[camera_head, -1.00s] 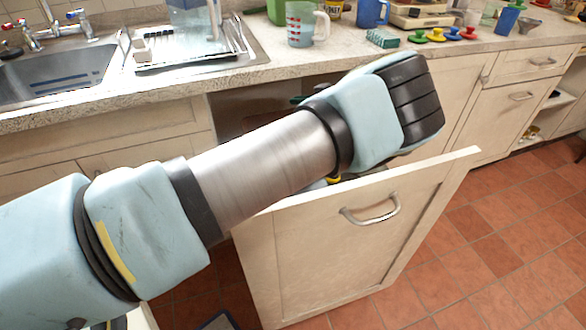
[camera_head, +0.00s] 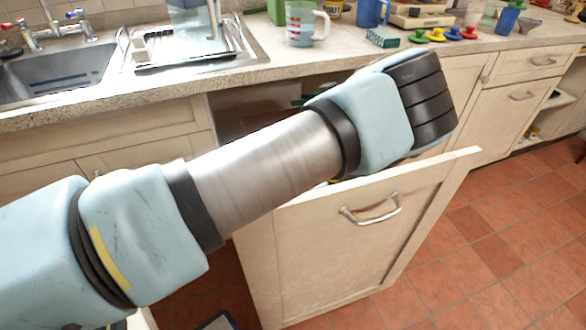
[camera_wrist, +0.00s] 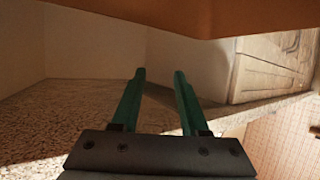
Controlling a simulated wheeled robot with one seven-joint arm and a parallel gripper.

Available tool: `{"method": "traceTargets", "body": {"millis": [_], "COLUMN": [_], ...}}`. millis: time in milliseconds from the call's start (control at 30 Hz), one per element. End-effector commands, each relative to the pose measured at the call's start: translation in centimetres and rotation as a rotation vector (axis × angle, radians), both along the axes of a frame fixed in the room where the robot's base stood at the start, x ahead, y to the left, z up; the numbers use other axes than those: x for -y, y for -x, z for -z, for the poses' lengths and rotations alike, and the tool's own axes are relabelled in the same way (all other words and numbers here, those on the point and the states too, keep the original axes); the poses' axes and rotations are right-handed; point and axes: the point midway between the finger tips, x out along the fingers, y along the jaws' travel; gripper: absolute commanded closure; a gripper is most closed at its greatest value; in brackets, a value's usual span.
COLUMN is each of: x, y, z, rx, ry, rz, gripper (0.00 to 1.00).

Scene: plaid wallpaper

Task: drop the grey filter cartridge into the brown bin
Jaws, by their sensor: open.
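My gripper (camera_wrist: 160,72) shows in the wrist view with two green fingers apart and nothing between them. In the head view my arm reaches over the pulled-out cabinet front, and the fingers cannot be made out there. A plain orange-brown surface (camera_wrist: 150,12) spans the top of the wrist view, beyond the fingertips; I cannot tell whether it is the brown bin. I cannot make out the grey filter cartridge in either view. My arm and the cabinet front hide most of the space behind that front.
The cream cabinet front (camera_head: 330,250) with a metal handle (camera_head: 370,209) stands pulled out below the counter. The speckled counter (camera_head: 235,82) holds a measuring jug (camera_head: 300,25), a blue mug (camera_head: 372,12) and several coloured knobs. A sink (camera_head: 55,70) is at left. Tiled floor lies clear at right.

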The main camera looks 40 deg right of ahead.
Motion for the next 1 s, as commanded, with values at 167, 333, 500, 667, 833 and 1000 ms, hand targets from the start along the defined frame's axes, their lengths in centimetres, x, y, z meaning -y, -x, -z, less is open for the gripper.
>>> {"method": "traceTargets", "body": {"millis": [167,333,500,667,833,1000], "x": [0.6,1.0,1.2,1.3,1.3,1.3], "y": [3.5,6.2,7.8,8.3,8.2,8.2], "z": [-1.1,-2.3,-3.1,-3.4,-3.4,-3.4], "rx": [-0.001,-0.002,-0.001,0.000,0.000,-0.001], "ry": [0.004,0.001,0.002,0.001,0.000,0.000], "rz": [0.003,0.003,0.001,0.000,0.000,0.000], "gripper": [0.56,0.56,0.56,0.56,0.56,0.56]}}
